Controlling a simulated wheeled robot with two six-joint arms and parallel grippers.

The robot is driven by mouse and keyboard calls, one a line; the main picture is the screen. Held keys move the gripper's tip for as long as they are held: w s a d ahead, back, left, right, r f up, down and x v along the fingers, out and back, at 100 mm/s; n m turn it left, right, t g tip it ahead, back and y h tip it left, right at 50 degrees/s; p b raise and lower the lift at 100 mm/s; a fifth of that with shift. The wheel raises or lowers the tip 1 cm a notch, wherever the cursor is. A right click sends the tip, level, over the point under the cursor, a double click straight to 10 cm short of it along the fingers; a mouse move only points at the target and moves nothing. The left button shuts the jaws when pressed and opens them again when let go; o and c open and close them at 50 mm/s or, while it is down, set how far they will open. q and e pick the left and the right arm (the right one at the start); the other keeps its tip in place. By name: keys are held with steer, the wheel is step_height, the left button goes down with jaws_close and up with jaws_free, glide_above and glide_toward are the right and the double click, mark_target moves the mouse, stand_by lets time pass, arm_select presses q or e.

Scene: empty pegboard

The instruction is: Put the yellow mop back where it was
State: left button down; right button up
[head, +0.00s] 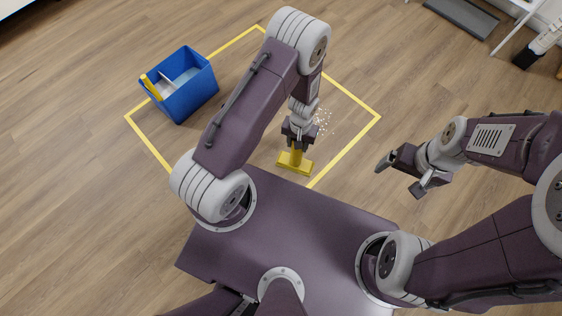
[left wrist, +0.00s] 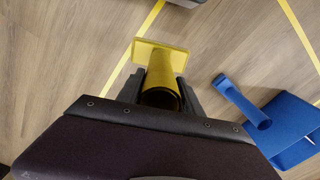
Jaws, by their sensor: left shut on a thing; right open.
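The yellow mop (head: 294,164) is upright below my left gripper (head: 297,142), its flat head low at the floor beside the yellow tape line. I cannot tell whether it touches the floor. In the left wrist view, the fingers of my left gripper (left wrist: 165,92) are shut around the mop's round handle (left wrist: 161,75), with the flat head (left wrist: 175,52) beyond. My right gripper (head: 401,177) is open and empty, out to the right over bare floor. A blue bucket (head: 191,98) stands at the upper left with a yellow piece (head: 151,87) at its left edge.
Yellow tape (head: 357,101) marks a square on the wood floor. White specks (head: 323,121) lie inside it. A blue dustpan-like piece (left wrist: 285,125) with a round handle shows in the left wrist view. A grey mat (head: 463,17) and white-legged furniture (head: 507,33) are at the upper right.

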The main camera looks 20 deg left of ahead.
arm_select(q)
steer(key=a+f+b, duration=0.1)
steer(key=f, duration=0.1)
steer(key=s+a+f+b, duration=0.1)
steer(key=a+f+b, duration=0.1)
steer(key=f, duration=0.1)
steer(key=a+f+b, duration=0.2)
steer(key=f, duration=0.1)
steer(key=shift+s+a+f, duration=0.15)
steer(key=shift+s, duration=0.05)
steer(key=w+a+f+b, duration=0.1)
steer(key=a+f+b, duration=0.3)
steer(key=f, duration=0.3)
steer(key=shift+a, duration=0.85)
steer(key=c, duration=0.8)
jaws_free()
steer(key=shift+o, duration=0.2)
arm_select(e)
step_height(320, 180, down, 10)
steer(key=shift+s+f, duration=0.15)
steer(key=shift+s, duration=0.05)
arm_select(q)
steer(key=shift+r, duration=0.15)
